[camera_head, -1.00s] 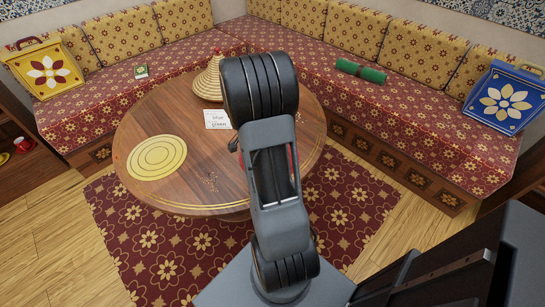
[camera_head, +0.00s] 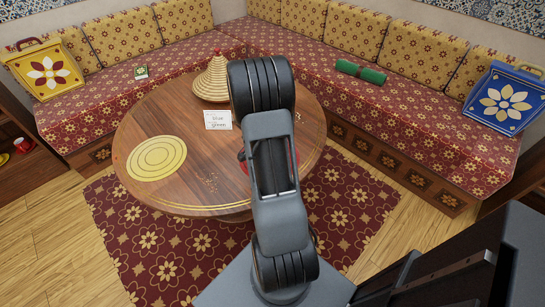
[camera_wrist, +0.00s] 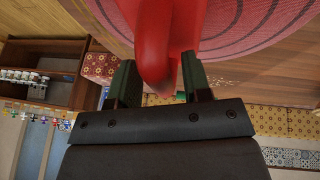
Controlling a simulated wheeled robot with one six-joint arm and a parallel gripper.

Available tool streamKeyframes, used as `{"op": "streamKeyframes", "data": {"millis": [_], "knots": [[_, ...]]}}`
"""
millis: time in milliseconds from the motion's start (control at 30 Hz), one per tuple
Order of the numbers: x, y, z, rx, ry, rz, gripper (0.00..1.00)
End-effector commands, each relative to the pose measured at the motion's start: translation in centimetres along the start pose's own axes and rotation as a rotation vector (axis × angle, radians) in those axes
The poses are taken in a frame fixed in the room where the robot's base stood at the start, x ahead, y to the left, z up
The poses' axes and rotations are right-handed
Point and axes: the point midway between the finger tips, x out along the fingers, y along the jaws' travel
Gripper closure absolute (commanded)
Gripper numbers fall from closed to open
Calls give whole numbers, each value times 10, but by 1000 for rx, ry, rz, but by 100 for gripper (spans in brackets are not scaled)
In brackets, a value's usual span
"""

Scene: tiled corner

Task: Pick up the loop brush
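A smooth red thing with a loop-like end (camera_wrist: 155,45) fills the top middle of the wrist view; it looks like the loop brush, though its far part is cut off by the frame. My gripper (camera_wrist: 160,58) has its two dark fingers apart, one on each side of this red end. The fingers look open around it; I cannot tell whether either touches it. A round red mat (camera_wrist: 245,28) with rings lies behind it on the table.
The round wooden table (camera_head: 200,195) bears a yellow ringed mat (camera_head: 156,158), a woven cone (camera_head: 212,82) and a white card (camera_head: 218,120). A green roll (camera_head: 361,71) lies on the bench. A blue flowered panel (camera_head: 503,98) stands at right.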

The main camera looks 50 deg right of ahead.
Motion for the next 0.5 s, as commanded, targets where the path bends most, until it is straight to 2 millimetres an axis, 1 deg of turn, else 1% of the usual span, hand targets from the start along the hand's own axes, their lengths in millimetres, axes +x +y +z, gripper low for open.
{"op": "streamKeyframes", "data": {"millis": [33,67,433,500], "knots": [[0,0,0,0,0,0,60],[0,0,0,0,0,0,63],[0,0,0,0,0,0,99],[0,0,0,0,0,0,100]]}}
